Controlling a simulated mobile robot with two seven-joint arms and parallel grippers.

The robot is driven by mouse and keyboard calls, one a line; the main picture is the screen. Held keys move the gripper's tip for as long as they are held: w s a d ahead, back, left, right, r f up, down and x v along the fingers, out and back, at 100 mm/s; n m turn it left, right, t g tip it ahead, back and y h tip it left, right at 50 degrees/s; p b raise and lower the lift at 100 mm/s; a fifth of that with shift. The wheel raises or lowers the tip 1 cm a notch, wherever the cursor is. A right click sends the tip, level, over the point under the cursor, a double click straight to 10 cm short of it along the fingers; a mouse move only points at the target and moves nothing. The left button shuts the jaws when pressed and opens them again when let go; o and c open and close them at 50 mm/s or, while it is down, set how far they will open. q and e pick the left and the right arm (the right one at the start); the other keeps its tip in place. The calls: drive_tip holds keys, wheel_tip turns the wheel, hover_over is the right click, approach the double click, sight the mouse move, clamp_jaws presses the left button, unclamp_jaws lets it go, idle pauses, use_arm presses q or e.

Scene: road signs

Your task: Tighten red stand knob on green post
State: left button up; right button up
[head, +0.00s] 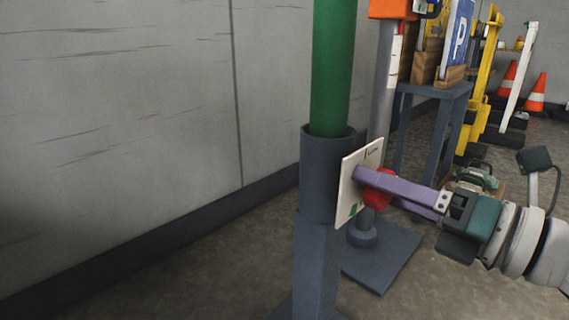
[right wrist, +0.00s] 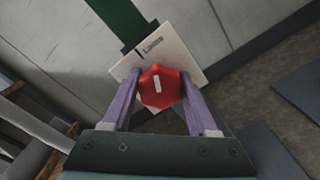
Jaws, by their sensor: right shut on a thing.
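The green post (head: 331,70) stands upright in the dark grey sleeve of the stand (head: 318,180). A white plate (head: 346,192) is on the right side of the sleeve, with a dark mark and lettering near its top and a green mark low down. The red knob (head: 377,190) sits in front of the plate and also shows in the right wrist view (right wrist: 158,87), with a pale bar on its face. My right gripper (head: 375,188) has its purple fingers on either side of the knob and is shut on it. My left gripper is not in view.
A second grey pole on a flat base (head: 385,262) stands just behind. A grey table (head: 432,95) holds signs in wooden blocks, including a blue parking sign (head: 457,40). Traffic cones (head: 536,93) and yellow barriers are at the back right. A grey wall (head: 120,110) runs along the left.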

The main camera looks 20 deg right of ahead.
drive_tip(key=m+p, duration=0.3)
drive_tip(key=m, duration=0.3)
drive_tip(key=shift+r+p, duration=0.1)
drive_tip(key=shift+p, duration=0.25)
drive_tip(key=m+p, duration=0.1)
drive_tip(key=m, duration=0.3)
drive_tip(key=shift+p, duration=0.35)
drive_tip(key=m+p, duration=0.1)
drive_tip(key=m, duration=0.1)
drive_tip(key=shift+m, duration=0.4)
drive_tip(key=m+p, duration=0.1)
drive_tip(key=m, duration=0.5)
drive_tip(key=shift+f+p, duration=0.2)
drive_tip(key=shift+p, duration=0.2)
drive_tip(key=m, duration=0.5)
drive_tip(key=shift+p, duration=0.3)
drive_tip(key=shift+m, duration=0.8)
